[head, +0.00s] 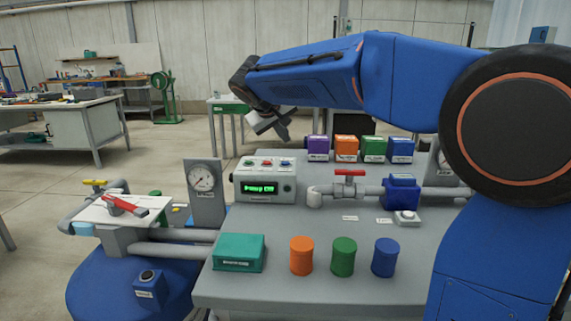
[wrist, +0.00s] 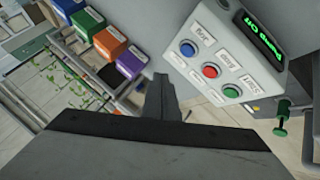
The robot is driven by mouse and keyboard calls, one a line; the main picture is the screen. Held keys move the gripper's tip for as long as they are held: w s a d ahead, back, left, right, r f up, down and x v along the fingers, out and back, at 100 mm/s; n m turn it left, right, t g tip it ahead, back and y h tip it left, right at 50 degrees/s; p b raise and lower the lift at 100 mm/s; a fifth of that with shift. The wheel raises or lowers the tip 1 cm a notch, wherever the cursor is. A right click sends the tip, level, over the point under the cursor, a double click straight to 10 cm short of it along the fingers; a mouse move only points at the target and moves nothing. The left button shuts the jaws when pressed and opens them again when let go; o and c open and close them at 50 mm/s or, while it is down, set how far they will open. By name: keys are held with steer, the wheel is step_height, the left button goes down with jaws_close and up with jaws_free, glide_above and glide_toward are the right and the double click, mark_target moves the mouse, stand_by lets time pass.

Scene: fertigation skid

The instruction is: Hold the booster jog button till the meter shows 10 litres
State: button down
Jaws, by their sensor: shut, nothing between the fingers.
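My gripper (head: 272,122) is shut and empty, raised above the back of the skid table. In the wrist view its closed fingers (wrist: 160,97) point toward a grey control box, apart from it. The control box (head: 265,199) has a green-lit display (head: 259,188) whose text seems to begin with "Pump"; I read no litre figure on it. In the wrist view the box has a blue button (wrist: 187,48), a red button (wrist: 211,71) and a green button (wrist: 231,91). Another button sits on a small white box (head: 407,216), and a dark one on a blue box (head: 148,284). Their labels are too small to read.
A round dial gauge (head: 202,178) stands left of the control box. A red-handled valve (head: 349,174) and pipe lie to its right. Several coloured boxes (head: 346,148) line the back. A teal box (head: 238,253) and orange, green and blue cylinders (head: 343,257) stand in front.

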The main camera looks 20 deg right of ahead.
mark_target(284, 164)
steer(key=shift+f, duration=2.5)
steer(key=shift+f, duration=0.2)
steer(key=shift+f, duration=0.25)
steer(key=shift+f, duration=0.35)
stand_by(4.7)
